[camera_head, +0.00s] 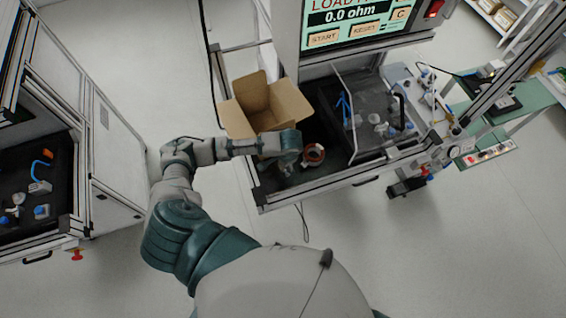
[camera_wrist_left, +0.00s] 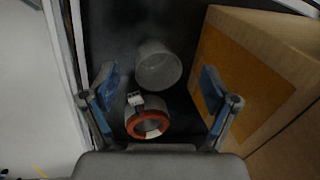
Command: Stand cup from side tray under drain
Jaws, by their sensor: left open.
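In the left wrist view a translucent, pale cup (camera_wrist_left: 158,65) is on a dark tray surface (camera_wrist_left: 125,25). A stator with an orange-red ring (camera_wrist_left: 147,120) lies just below it in the picture; I cannot tell whether they touch. My left gripper (camera_wrist_left: 160,85) is open and empty, its blue-padded fingers on either side of the cup and stator. In the head view my left gripper (camera_head: 290,160) is over the front left of the dark bench, beside the stator (camera_head: 314,153); it hides much of the tray, and I cannot make out the cup or a drain clearly. My right gripper is out of view.
An open cardboard box (camera_head: 262,107) stands right behind my left gripper and fills the right of the wrist view (camera_wrist_left: 255,75). A clear tilted panel (camera_head: 365,110) covers fixtures to the right. Bare floor lies in front.

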